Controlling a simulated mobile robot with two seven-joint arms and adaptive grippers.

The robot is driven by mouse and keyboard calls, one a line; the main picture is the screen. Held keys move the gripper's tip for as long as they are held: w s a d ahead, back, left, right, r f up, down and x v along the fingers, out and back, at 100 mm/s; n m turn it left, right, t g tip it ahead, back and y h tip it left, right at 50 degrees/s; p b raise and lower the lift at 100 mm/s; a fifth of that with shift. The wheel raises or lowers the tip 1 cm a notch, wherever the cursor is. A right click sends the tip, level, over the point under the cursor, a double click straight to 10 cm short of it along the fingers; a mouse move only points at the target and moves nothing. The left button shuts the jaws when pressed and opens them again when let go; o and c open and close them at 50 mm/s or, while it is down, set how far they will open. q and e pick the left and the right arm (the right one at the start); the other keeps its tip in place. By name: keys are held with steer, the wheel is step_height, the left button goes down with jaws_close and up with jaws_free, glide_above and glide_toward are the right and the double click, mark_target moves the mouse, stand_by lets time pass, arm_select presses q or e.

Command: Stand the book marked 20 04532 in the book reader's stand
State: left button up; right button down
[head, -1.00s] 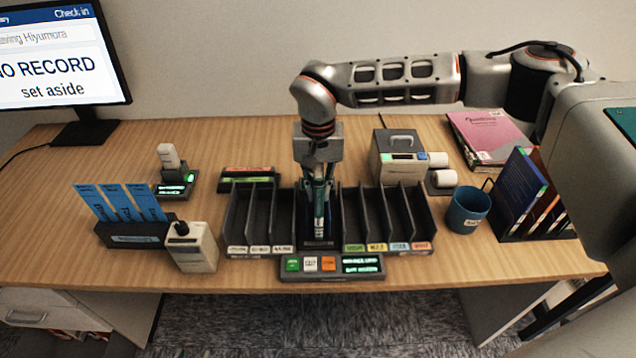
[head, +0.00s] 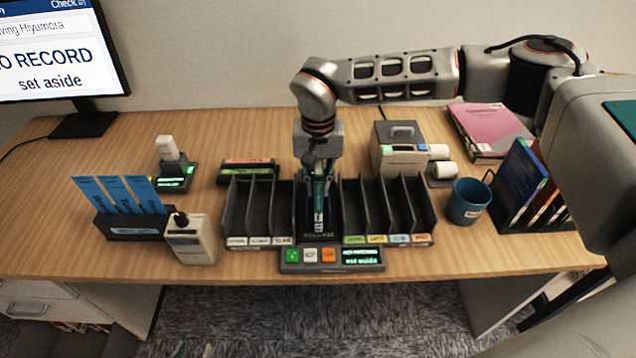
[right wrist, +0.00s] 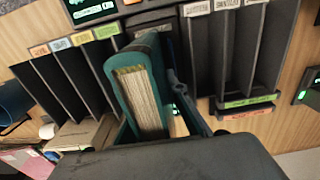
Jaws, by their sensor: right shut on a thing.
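A teal book (head: 319,195) stands nearly upright, spine forward, in the middle bay of the dark sorter (head: 232,212). The spine has a pale label too small to read. My right gripper (head: 319,160), on the arm from the right, is shut on the book's upper part. In the right wrist view the book (right wrist: 121,90) shows its teal cover and pale page edges between the fingers (right wrist: 145,100). The dark stand (head: 318,238) is at the front of that middle bay; whether the book's foot touches it cannot be told. My left gripper is not clearly in view.
Empty slots flank the middle bay. A button panel (head: 331,258) sits in front. The monitor (head: 50,50) reads "set aside".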

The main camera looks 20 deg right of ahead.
steer(key=shift+f, duration=0.15)
steer(key=c, duration=1.9)
jaws_free()
step_height(320, 180, up, 12)
